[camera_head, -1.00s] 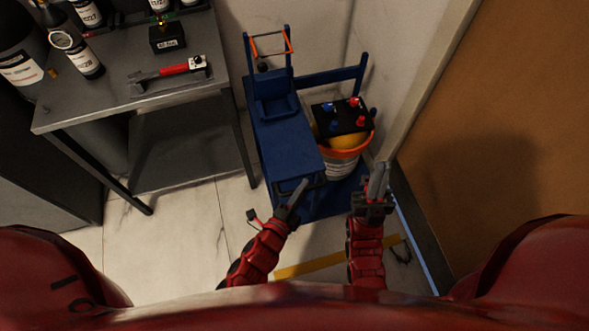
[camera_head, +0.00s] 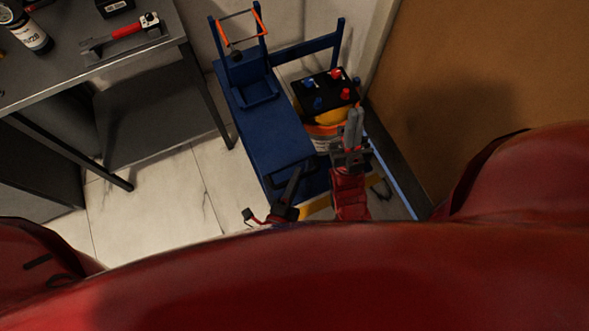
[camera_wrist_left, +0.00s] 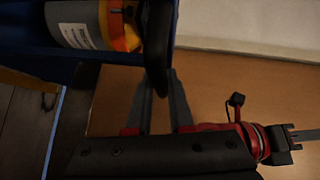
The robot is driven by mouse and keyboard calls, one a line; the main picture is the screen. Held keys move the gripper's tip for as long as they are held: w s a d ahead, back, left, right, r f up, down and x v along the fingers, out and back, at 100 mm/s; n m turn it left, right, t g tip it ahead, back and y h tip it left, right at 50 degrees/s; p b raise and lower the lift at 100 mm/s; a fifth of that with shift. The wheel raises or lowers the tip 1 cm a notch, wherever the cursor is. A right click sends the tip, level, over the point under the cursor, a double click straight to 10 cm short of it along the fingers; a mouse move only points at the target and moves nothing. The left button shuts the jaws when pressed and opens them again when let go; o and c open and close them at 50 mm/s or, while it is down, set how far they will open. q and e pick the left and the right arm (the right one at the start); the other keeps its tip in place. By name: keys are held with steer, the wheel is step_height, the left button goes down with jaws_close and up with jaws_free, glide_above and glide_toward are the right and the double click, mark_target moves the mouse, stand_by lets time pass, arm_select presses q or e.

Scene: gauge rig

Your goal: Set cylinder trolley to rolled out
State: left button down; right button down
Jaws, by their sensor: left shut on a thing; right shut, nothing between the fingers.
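The blue cylinder trolley (camera_head: 265,138) stands on the tiled floor against the back wall, in the middle of the head view. Its dark loop handle (camera_head: 291,168) is at the end nearest me and also shows in the left wrist view (camera_wrist_left: 157,55). My left gripper (camera_head: 296,178) is shut on this handle; its fingers (camera_wrist_left: 160,90) meet the loop in the wrist view. My right gripper (camera_head: 354,128) is shut and empty, pointing up in front of the bucket, and hides part of it. My red body hides the near floor.
A grey table (camera_head: 85,70) with a red-handled tool (camera_head: 125,34) stands left. A brown panel (camera_head: 480,80) bounds the right. Tiled floor (camera_head: 165,200) is clear left of the trolley.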

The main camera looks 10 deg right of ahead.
arm_select(q)
steer(key=c, duration=0.8)
jaws_free()
steer(key=shift+d, duration=0.15)
steer(key=v, duration=1.7)
steer(key=shift+s+a+p, duration=0.15)
steer(key=shift+a+p, duration=0.1)
steer(key=shift+p, duration=0.15)
